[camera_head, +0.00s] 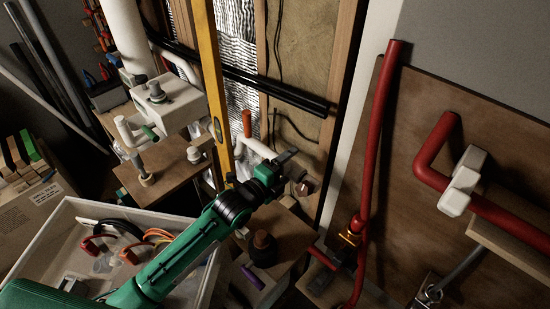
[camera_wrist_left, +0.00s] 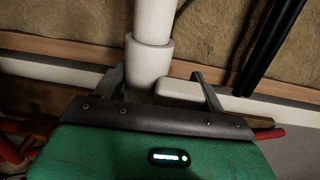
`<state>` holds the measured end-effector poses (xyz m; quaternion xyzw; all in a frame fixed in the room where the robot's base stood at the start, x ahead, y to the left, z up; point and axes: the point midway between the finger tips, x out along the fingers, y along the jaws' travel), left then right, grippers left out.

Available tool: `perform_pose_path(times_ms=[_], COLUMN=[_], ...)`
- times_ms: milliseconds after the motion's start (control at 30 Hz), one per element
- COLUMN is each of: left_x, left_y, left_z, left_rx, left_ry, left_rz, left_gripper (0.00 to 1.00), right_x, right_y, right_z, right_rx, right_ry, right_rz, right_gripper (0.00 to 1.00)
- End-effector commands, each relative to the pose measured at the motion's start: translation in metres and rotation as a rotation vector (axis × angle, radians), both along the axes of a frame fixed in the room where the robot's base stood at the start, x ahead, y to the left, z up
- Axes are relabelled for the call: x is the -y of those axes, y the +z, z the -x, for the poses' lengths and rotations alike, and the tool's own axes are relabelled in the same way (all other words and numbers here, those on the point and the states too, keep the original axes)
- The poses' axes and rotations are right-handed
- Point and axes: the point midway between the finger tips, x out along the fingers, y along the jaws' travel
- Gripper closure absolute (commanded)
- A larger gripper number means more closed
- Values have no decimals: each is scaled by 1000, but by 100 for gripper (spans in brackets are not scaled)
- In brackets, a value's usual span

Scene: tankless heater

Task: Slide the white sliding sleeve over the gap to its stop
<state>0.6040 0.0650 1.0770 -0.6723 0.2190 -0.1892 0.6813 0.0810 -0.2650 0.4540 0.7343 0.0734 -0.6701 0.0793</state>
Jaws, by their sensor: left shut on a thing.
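The white sliding sleeve (camera_wrist_left: 148,62) shows in the left wrist view as a wider collar around the lower part of a white pipe (camera_wrist_left: 155,18). My left gripper (camera_wrist_left: 160,82) has its fingers on either side of the sleeve's lower end and is shut on it. In the head view my left gripper (camera_head: 289,164) reaches in at the end of the green arm, at the white pipe (camera_head: 258,147) by the insulated wall. There the gripper hides the sleeve. I cannot make out the gap or the stop. My right gripper is not in view.
A yellow level (camera_head: 212,80) stands close left of the pipe. A white bin (camera_head: 60,225) with cables lies under my left arm. A small wooden table (camera_head: 290,235) carries a dark round object (camera_head: 263,248). Red pipes (camera_head: 375,150) run up the right side.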

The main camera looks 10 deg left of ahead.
Motion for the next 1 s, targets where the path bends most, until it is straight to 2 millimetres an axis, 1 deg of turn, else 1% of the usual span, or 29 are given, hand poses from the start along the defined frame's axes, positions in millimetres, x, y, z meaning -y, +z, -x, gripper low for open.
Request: perform_pose_path(times_ms=[33, 533, 567, 600, 700, 900, 1000], left_x=[1, 5, 5, 5, 4, 4, 1], left_y=[-3, -4, -4, -4, -3, -1, 0], left_z=[1, 4, 4, 4, 3, 3, 6], left_rx=[-7, -7, -7, -7, -5, -2, -2], left_ry=[-1, -1, -1, -1, -1, 0, 0], left_rz=[-2, -2, -2, -2, -2, -2, -2], left_gripper=[57, 57, 24, 16, 0, 0, 0], right_x=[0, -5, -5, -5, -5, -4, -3], right_y=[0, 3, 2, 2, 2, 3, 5], right_z=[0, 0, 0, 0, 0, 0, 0], right_rx=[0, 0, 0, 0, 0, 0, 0], right_ry=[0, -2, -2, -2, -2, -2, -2], right_rz=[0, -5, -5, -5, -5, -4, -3], right_gripper=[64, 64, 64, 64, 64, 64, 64])
